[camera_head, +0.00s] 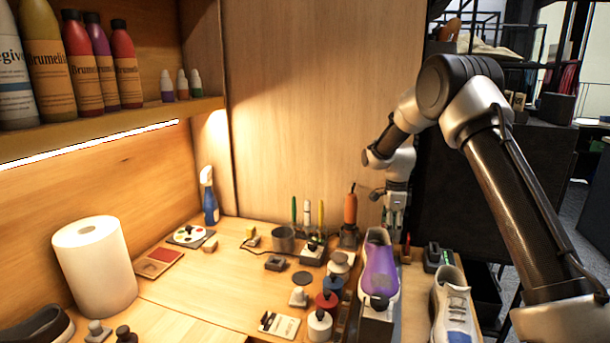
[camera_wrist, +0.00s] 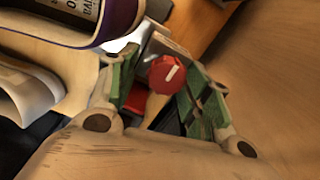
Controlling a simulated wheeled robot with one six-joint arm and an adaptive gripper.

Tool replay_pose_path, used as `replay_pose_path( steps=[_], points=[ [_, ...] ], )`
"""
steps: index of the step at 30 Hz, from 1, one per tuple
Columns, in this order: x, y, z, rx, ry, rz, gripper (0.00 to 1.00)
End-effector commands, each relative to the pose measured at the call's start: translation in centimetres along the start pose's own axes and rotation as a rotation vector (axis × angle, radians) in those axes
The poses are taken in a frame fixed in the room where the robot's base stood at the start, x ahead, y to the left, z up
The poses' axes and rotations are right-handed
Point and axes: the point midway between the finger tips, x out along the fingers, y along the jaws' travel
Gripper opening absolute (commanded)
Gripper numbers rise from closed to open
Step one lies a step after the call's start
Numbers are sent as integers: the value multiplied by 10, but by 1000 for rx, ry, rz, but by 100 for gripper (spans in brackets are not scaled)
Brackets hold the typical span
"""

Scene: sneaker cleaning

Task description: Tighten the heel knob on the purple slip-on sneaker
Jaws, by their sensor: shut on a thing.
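The purple slip-on sneaker (camera_head: 379,268) sits on a dark stand at the right of the bench, its opening at the far end. In the wrist view its dark inside with a white label (camera_wrist: 82,12) shows at the upper left. A red heel knob (camera_wrist: 167,74) with a white line sits beside a metal bracket (camera_wrist: 157,44). My gripper (camera_head: 394,226) is just behind the sneaker's far end, pointing down. In the wrist view its green-padded fingers are on either side of the red knob, shut on it. The head view does not show the knob clearly.
A white sneaker (camera_head: 453,305) stands to the right. An orange-handled tool (camera_head: 350,207) stands upright left of my gripper. Several small jars and stamps crowd the bench left of the purple sneaker. A paper roll (camera_head: 95,267) and a blue spray bottle (camera_head: 210,205) stand further left.

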Motion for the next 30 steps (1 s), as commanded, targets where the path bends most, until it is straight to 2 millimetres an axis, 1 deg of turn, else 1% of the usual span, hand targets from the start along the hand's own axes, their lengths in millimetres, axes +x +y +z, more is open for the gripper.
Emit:
replay_pose_path(
  steps=[1,9,11,14,15,16,18,26,28,30],
  points=[
    [-3,-5,13,31,-17,-22,27],
    [-3,-5,13,59,-18,-22,26],
    [-3,-5,12,103,-19,-21,26],
    [-3,-5,12,240,-22,-19,23],
    [-3,-5,12,293,-23,-19,23],
    [-3,-5,12,327,-24,-19,27],
    [-3,-6,12,381,-25,-19,28],
    [-4,-6,10,405,-24,-20,28],
    [-4,-6,10,453,-24,-20,30],
    [-4,-6,9,547,-26,-20,32]
  ],
)
